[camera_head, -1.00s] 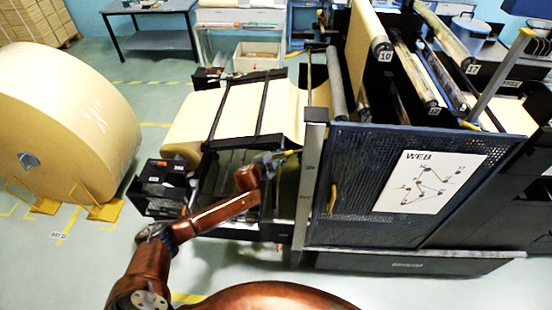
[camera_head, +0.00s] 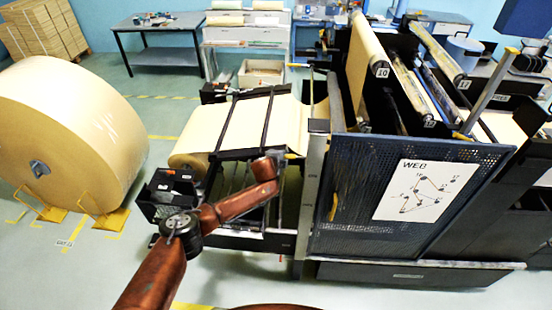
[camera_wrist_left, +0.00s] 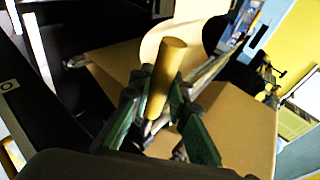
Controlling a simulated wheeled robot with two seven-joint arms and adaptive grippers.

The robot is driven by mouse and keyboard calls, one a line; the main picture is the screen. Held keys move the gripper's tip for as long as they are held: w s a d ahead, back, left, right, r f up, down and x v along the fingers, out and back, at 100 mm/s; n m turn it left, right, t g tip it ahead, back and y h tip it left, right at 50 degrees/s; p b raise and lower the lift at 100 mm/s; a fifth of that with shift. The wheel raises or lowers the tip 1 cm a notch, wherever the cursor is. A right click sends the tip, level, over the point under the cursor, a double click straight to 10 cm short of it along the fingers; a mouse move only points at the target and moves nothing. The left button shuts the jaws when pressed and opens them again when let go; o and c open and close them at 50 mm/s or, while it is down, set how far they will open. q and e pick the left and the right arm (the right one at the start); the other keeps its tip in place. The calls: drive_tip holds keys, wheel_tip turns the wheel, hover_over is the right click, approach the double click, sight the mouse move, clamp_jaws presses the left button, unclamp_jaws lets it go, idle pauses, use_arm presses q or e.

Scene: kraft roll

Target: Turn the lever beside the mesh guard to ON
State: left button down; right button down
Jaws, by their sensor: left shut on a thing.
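The mesh guard (camera_head: 352,165) is the dark perforated panel with the white WEB diagram on the front of the machine. My left arm reaches to the gap left of the guard's grey post. In the head view its gripper is mostly hidden behind its own wrist. In the left wrist view, the green fingers of my left gripper (camera_wrist_left: 158,92) are shut around a yellow cylindrical lever handle (camera_wrist_left: 170,62), whose end sticks out past the fingers. I cannot make out the lever in the head view, nor read its setting. My right gripper is out of view.
A large kraft roll (camera_head: 75,135) stands on the floor at left. A black box (camera_head: 168,190) sits left of my forearm. A brown web (camera_head: 240,125) runs behind my wrist. The guard's post (camera_head: 311,190) stands close on the right. The floor at lower left is mostly clear.

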use_arm(q)
drive_tip(key=shift+r, duration=0.15)
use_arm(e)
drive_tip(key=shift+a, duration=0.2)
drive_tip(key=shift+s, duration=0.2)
use_arm(q)
drive_tip(key=c, duration=1.8)
unclamp_jaws()
drive_tip(key=shift+d, duration=0.1)
drive_tip(key=v, duration=1.2)
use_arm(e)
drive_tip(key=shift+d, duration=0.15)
